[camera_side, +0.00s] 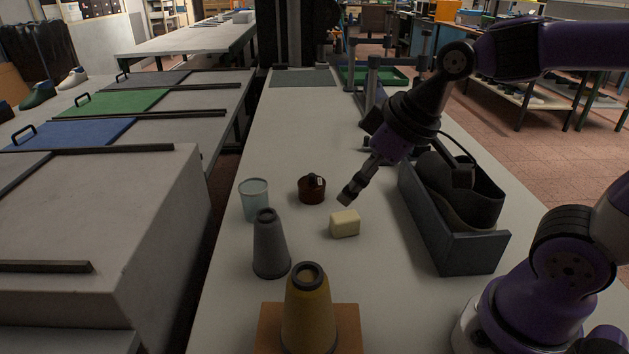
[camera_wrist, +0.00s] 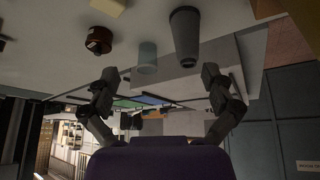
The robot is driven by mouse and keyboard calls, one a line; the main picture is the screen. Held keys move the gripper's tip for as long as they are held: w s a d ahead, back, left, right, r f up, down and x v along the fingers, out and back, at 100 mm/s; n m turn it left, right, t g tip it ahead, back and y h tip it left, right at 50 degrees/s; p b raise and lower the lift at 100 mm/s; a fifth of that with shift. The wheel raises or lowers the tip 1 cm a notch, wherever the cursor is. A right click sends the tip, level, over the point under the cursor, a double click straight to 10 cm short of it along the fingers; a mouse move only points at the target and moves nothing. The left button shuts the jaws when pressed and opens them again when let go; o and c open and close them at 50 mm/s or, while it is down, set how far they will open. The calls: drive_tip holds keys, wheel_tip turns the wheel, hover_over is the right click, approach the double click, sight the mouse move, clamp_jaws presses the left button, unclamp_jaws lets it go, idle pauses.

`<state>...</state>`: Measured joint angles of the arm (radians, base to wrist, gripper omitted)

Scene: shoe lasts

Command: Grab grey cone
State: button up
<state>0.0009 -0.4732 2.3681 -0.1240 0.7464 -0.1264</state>
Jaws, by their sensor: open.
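The grey cone (camera_side: 270,246) stands upright on the white table in the side view, behind and left of a yellow cone. It also shows in the wrist view, near the top centre (camera_wrist: 185,36), beyond and between the fingers. My gripper (camera_side: 349,196) hangs above the table in the side view, to the right of the grey cone and apart from it. In the wrist view its two fingers (camera_wrist: 160,82) are spread wide with nothing between them.
A yellow cone (camera_side: 308,318) stands on a brown block (camera_side: 347,330). A pale cup (camera_side: 254,199), a dark brown round pot (camera_side: 312,190) and a cream block (camera_side: 344,223) lie nearby. A grey box (camera_side: 470,252) holding a dark shoe-like form (camera_side: 465,190) stands at right. The table's left edge is close to the cone.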

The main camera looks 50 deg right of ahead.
sight(278, 214)
drive_tip(key=w+a+f+n, duration=0.1)
drive_tip(key=w+a+f, duration=0.1)
drive_tip(key=w, duration=0.1)
drive_tip(key=w+a+f+n+y, duration=0.1)
drive_tip(key=w+a+f, duration=0.1)
drive_tip(key=w+f, duration=0.1)
drive_tip(key=w+a+f+n+y, duration=0.1)
drive_tip(key=w+a+f+n, duration=0.1)
drive_tip(key=w, duration=0.2)
drive_tip(key=shift+w+a+f, duration=0.1)
drive_tip(key=shift+a+f, duration=0.15)
drive_tip(key=shift+f, duration=0.05)
drive_tip(key=x, duration=0.6)
drive_tip(key=shift+a, duration=0.2)
drive_tip(key=c, duration=1.4)
